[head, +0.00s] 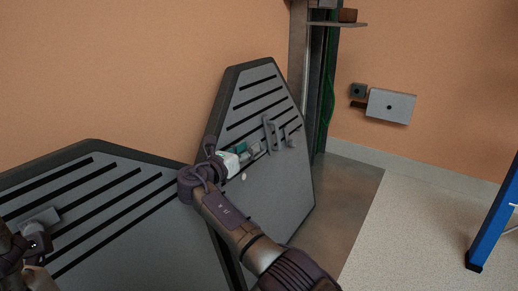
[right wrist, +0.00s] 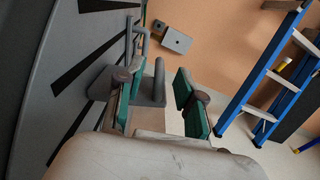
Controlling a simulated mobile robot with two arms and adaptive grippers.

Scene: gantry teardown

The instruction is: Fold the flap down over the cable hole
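A grey slotted panel (head: 262,105) leans by the wall in the head view. It carries upright grey brackets (head: 270,136), also seen in the right wrist view (right wrist: 158,84). I cannot tell for sure which piece is the flap, and no cable hole shows clearly. My right gripper (head: 247,152) is at the panel's face, just left of the brackets. In the right wrist view its green-padded fingers (right wrist: 160,78) are apart, with a grey bracket beyond and partly between them; contact cannot be told. My left gripper (head: 36,242) is dark and partly cut off at the lower left, by a grey block (head: 42,220).
A second slotted panel (head: 110,195) fills the lower left. A post (head: 298,50) with green cables stands behind the panels. A pale wall plate (head: 390,106) with a dark round spot hangs at right. A blue ladder (head: 493,215) stands at far right; floor before it is clear.

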